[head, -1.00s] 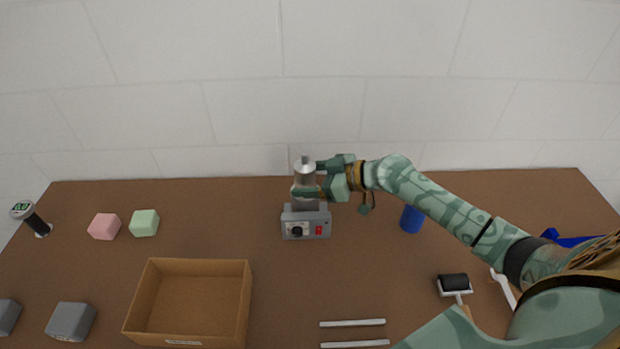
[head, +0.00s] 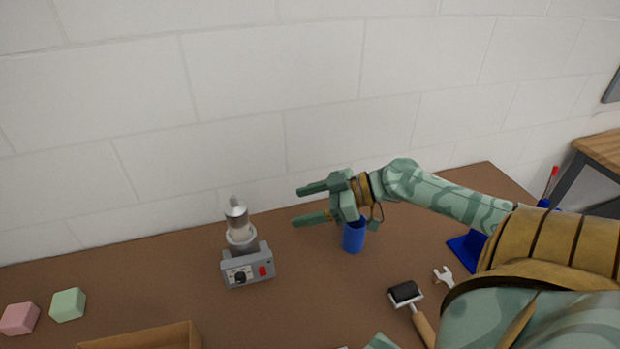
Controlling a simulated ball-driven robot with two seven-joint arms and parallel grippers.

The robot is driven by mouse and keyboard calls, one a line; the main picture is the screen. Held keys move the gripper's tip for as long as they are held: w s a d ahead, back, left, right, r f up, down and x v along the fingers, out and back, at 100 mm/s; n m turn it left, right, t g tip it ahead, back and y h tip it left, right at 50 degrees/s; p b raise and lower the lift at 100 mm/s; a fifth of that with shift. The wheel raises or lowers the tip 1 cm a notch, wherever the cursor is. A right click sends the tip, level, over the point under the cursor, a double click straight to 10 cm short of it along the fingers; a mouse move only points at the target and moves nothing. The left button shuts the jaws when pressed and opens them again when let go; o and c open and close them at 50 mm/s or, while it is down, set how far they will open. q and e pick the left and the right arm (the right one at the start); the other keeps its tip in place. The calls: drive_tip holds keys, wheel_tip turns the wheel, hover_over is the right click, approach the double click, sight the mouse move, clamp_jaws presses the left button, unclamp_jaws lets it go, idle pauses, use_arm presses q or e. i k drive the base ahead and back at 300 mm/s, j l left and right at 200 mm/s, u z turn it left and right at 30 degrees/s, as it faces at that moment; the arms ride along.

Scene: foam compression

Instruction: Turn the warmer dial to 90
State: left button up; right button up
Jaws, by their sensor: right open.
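The grey warmer (head: 248,266) stands on the brown table left of centre. Its black dial (head: 240,277) is on the front panel, left of a red switch (head: 263,271); the dial's setting is too small to read. A metal-topped container (head: 237,217) sits upright in the warmer's top. My right gripper (head: 304,205) is open and empty, with its fingers pointing left. It is to the right of the warmer, apart from it, and in front of the wall. My left gripper is not in view.
A blue cup (head: 353,237) stands just below my right gripper. A brayer roller (head: 405,292) and a white wrench-like tool (head: 443,276) lie at front right. Pink (head: 19,318) and green (head: 68,304) blocks are at far left. A cardboard box (head: 150,338) is at the front edge.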

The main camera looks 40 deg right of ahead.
sight(240, 277)
drive_tip(key=k+j, duration=0.5)
drive_tip(key=k, duration=0.2)
drive_tip(key=k+j, duration=0.5)
drive_tip(key=k, duration=0.15)
